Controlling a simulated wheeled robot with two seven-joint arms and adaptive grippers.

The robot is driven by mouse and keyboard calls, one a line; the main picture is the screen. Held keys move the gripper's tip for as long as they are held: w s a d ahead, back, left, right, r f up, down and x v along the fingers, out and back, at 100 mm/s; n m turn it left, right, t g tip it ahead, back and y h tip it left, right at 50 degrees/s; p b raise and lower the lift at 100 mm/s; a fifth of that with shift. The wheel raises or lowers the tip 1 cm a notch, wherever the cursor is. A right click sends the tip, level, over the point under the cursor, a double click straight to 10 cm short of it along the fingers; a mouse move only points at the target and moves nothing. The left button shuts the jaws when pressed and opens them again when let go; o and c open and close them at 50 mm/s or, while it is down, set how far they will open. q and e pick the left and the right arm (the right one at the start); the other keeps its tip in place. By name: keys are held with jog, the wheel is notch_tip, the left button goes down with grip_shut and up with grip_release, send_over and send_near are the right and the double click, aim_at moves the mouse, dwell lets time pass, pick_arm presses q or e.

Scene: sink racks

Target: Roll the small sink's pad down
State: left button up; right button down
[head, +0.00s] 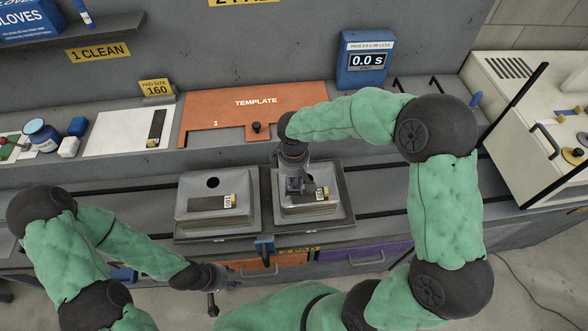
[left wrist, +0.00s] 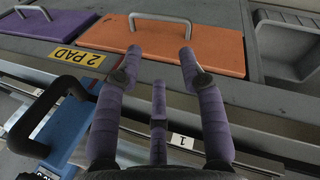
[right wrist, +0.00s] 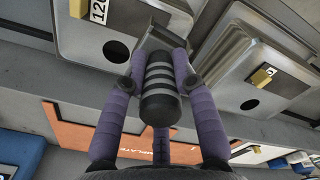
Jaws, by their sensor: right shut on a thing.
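The right grey sink (head: 332,210) lies bottom up on the bench and carries a dark pad (head: 296,201) with a tag that seems to read 120. It also shows in the right wrist view (right wrist: 78,42). My right gripper (head: 296,188) is over this sink, shut on the black, grey-banded handle (right wrist: 160,98) of a tool. The tool's grey head (right wrist: 160,40) is near the sink; whether it touches the pad is hidden. My left gripper (left wrist: 157,68) is open and empty in front of the bench; it shows in the head view (head: 214,292).
A second grey sink (head: 185,213) with a tagged dark pad lies to the left. Behind are an orange template (head: 215,105), a white sheet (head: 113,130) and a blue timer (head: 362,62) reading 0.0 s. Orange (head: 250,262) and purple (head: 363,253) drawers are in front.

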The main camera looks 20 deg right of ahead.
jog(key=shift+w+a+r+p, duration=0.1)
jog(key=shift+r+p, duration=0.15)
jog(key=shift+r, duration=0.25)
jog(key=shift+w+a+r+p, duration=0.1)
jog(key=shift+r+p, duration=0.15)
jog(key=shift+r, duration=0.2)
jog(key=shift+s+d+r+p, duration=0.1)
jog(key=shift+s+r+p, duration=0.05)
jog(key=shift+r+p, duration=0.7)
jog(key=shift+r, duration=0.15)
